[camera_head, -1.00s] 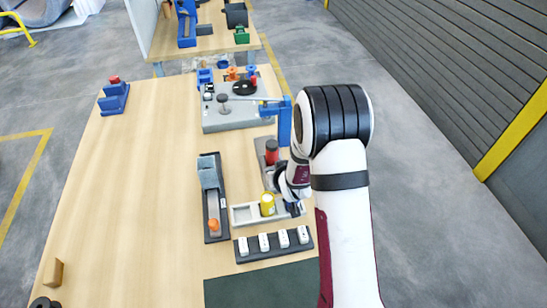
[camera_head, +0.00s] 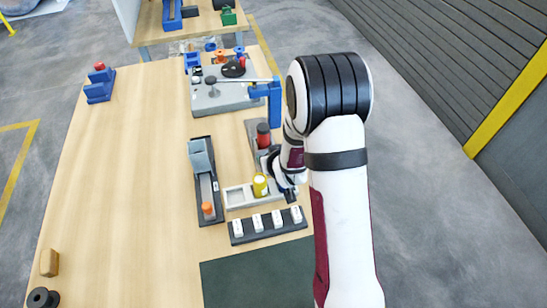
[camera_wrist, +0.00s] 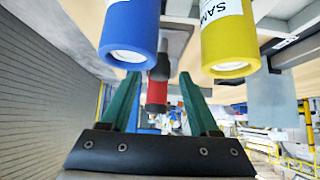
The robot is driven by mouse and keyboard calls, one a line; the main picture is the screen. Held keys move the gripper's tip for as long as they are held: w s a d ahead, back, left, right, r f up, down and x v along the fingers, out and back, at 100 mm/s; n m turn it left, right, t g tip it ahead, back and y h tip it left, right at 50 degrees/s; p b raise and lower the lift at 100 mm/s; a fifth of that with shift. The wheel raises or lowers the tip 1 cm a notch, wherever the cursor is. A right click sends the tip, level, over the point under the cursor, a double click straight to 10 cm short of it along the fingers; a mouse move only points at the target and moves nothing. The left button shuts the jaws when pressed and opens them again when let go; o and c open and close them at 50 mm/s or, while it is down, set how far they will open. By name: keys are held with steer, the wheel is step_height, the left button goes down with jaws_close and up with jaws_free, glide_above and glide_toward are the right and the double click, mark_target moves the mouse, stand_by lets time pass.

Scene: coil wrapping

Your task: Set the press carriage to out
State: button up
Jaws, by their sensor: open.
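A dark rail fixture (camera_head: 203,218) lies on the table, with a grey-blue block (camera_head: 199,150) at its far end and an orange knob (camera_head: 207,208) near its front end. I cannot tell for sure which part is the press carriage. A red cylinder with a dark top (camera_head: 263,135) stands on a grey base beyond my gripper. My gripper (camera_head: 290,190) is low beside the pale tray (camera_head: 238,197), right of the yellow cylinder (camera_head: 261,185). In the wrist view my green fingers (camera_wrist: 160,85) are apart; the red cylinder (camera_wrist: 157,93) shows between them, apparently farther off.
In the wrist view a blue cylinder (camera_wrist: 129,35) and the yellow cylinder (camera_wrist: 229,38) are close to my fingers. A dark strip with several white pieces (camera_head: 267,226) lies in front. A grey platform with a blue post (camera_head: 274,103) stands behind. The table's left side is mostly clear.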

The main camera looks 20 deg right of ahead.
steer(key=v, duration=1)
steer(key=shift+s, duration=0.15)
steer(key=shift+r, duration=0.1)
steer(key=s+a+r+m+g, duration=0.2)
steer(key=s+r+g, duration=0.1)
steer(key=s, duration=0.6)
steer(key=s+a+r+m+g+y, duration=0.1)
steer(key=s+a+r+g, duration=0.1)
steer(key=s, duration=0.6)
steer(key=s+a+r+m+g, duration=0.2)
steer(key=s+r+g, duration=0.2)
steer(key=s, duration=0.5)
steer(key=shift+s+r+m+y, duration=0.3)
steer(key=shift+s+y, duration=0.05)
steer(key=shift+y, duration=0.05)
